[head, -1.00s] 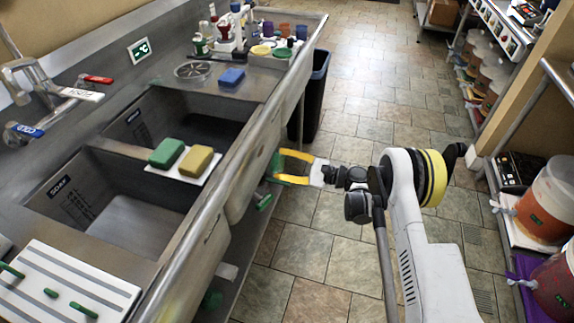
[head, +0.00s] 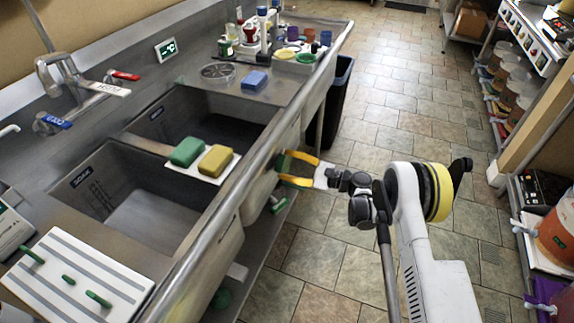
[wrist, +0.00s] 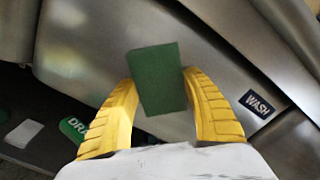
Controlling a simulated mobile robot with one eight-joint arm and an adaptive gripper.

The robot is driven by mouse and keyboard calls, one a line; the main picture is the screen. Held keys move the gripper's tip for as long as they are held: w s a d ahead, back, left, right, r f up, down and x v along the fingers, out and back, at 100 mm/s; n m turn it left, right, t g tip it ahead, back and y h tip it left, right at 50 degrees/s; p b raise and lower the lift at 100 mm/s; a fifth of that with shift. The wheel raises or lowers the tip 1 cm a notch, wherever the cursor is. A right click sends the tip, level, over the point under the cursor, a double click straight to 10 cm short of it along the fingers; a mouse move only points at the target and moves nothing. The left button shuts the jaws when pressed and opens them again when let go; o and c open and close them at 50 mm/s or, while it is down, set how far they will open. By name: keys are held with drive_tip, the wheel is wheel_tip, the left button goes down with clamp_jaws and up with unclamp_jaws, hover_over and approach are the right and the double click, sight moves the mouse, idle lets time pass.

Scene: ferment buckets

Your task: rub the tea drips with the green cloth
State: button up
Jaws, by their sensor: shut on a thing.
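My gripper (head: 297,170) is in front of the sink's front wall, beyond the rounded front rail in the head view. Its yellow fingers, also in the wrist view (wrist: 160,82), are closed on a flat green piece (wrist: 158,70), which looks like the folded green cloth. The cloth's edge shows in the head view (head: 280,161). It is close to the steel front; I cannot tell whether it touches. I cannot make out any tea drips in either view.
A green block (head: 187,151) and a yellow block (head: 215,160) lie on a white tray on the sink divider. A black bin (head: 338,95) stands past the counter. A ribbed white board (head: 60,262) lies at lower left. The tiled aisle (head: 370,130) is clear.

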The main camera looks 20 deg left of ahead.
sight(267, 176)
drive_tip(key=shift+s+a, duration=0.15)
drive_tip(key=shift+s+a, duration=0.2)
drive_tip(key=shift+s, duration=0.95)
drive_tip(key=shift+s+a, duration=0.15)
drive_tip(key=shift+s, duration=1)
drive_tip(key=shift+s+a, duration=0.2)
drive_tip(key=shift+s, duration=0.95)
drive_tip(key=d, duration=0.6)
drive_tip(key=shift+s, duration=0.25)
drive_tip(key=d, duration=0.3)
